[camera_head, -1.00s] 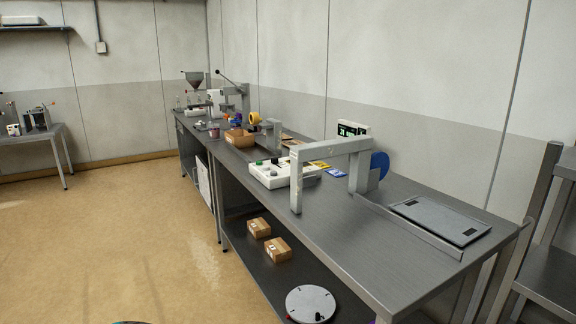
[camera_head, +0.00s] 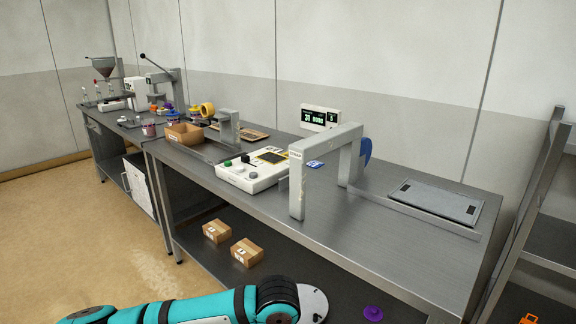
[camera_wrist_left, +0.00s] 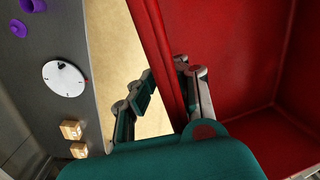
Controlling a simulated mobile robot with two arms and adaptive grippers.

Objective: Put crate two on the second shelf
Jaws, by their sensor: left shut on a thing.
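A red crate (camera_wrist_left: 245,60) fills the right side of the left wrist view, and its inside looks empty where I see it. My left gripper (camera_wrist_left: 165,92) is shut on the crate's red wall, with one finger on each side of it. In the head view only my teal left arm shows at the bottom; the crate and both grippers are out of that view. A grey metal shelf rack (camera_head: 548,243) stands at the right edge of the head view, partly cut off. No crate number is visible. My right gripper is not seen.
A long steel workbench (camera_head: 390,225) runs along the wall, holding a grey gantry (camera_head: 297,185), a flat scale (camera_head: 437,200) and a control box (camera_head: 250,172). Two small cartons (camera_head: 246,252) and a purple piece (camera_head: 373,313) lie on its lower shelf. Open floor is at left.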

